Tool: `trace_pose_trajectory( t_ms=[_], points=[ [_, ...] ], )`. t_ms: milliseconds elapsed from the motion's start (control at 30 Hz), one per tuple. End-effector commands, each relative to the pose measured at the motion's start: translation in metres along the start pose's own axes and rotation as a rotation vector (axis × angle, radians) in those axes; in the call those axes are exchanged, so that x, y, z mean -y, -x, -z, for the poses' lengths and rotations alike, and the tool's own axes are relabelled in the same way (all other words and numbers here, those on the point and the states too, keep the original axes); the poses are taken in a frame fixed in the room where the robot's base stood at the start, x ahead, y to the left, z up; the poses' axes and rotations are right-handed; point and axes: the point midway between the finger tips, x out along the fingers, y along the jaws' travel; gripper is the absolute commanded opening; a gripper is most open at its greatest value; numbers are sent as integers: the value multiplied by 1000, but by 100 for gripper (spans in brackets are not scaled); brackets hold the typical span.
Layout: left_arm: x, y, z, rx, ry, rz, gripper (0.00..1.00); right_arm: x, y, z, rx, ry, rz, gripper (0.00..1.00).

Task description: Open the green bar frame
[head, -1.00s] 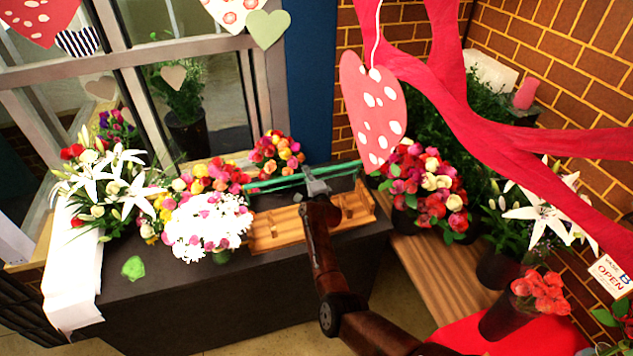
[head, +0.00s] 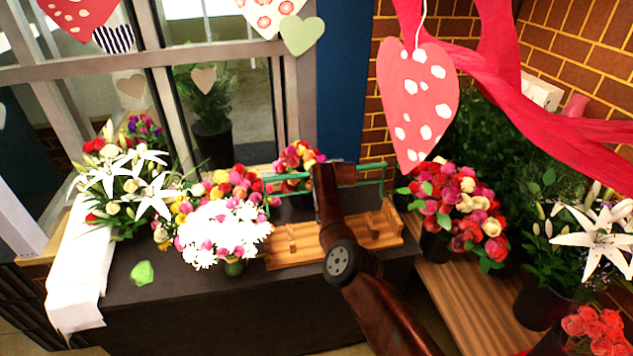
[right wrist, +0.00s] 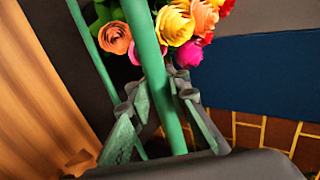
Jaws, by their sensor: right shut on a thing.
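The green bar frame (head: 370,165) is at the back of a wooden rack (head: 375,236) on the dark counter. Its long bar is above the rack's back edge, with end pieces coming down at left and right. My right arm hides the middle of the bar in the head view. In the right wrist view, my right gripper (right wrist: 158,100) has its fingers on either side of the thick green bar (right wrist: 148,50) and is shut on it. A thinner green part (right wrist: 90,45) runs beside it. My left gripper is in neither view.
A white flower bouquet (head: 215,232) stands close to the rack's left side. Colourful roses (head: 295,157) stand behind the bar. A red spotted heart (head: 415,105) hangs to the right.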

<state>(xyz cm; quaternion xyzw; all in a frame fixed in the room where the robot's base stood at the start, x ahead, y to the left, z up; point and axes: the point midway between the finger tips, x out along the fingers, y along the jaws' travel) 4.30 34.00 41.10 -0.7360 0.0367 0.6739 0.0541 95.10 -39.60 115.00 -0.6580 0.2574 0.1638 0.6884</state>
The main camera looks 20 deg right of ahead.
Motion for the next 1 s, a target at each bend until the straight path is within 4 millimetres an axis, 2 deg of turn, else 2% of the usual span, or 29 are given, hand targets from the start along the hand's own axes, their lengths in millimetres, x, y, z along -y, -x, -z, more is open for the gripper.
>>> trace_pose_trajectory(
  t_ms=[33,200,667,700,900,1000],
  points=[
    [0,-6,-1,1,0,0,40,9,2,8,-10,-2,8,0],
    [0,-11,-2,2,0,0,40,11,2,18,-18,-6,-9,0],
    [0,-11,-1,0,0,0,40,14,4,21,-22,-9,-10,0],
    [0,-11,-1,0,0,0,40,14,4,21,-22,-9,-10,17],
    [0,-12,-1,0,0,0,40,11,3,20,-21,-8,-15,30],
    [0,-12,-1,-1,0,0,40,9,2,19,-19,-8,-18,32]
  ],
)
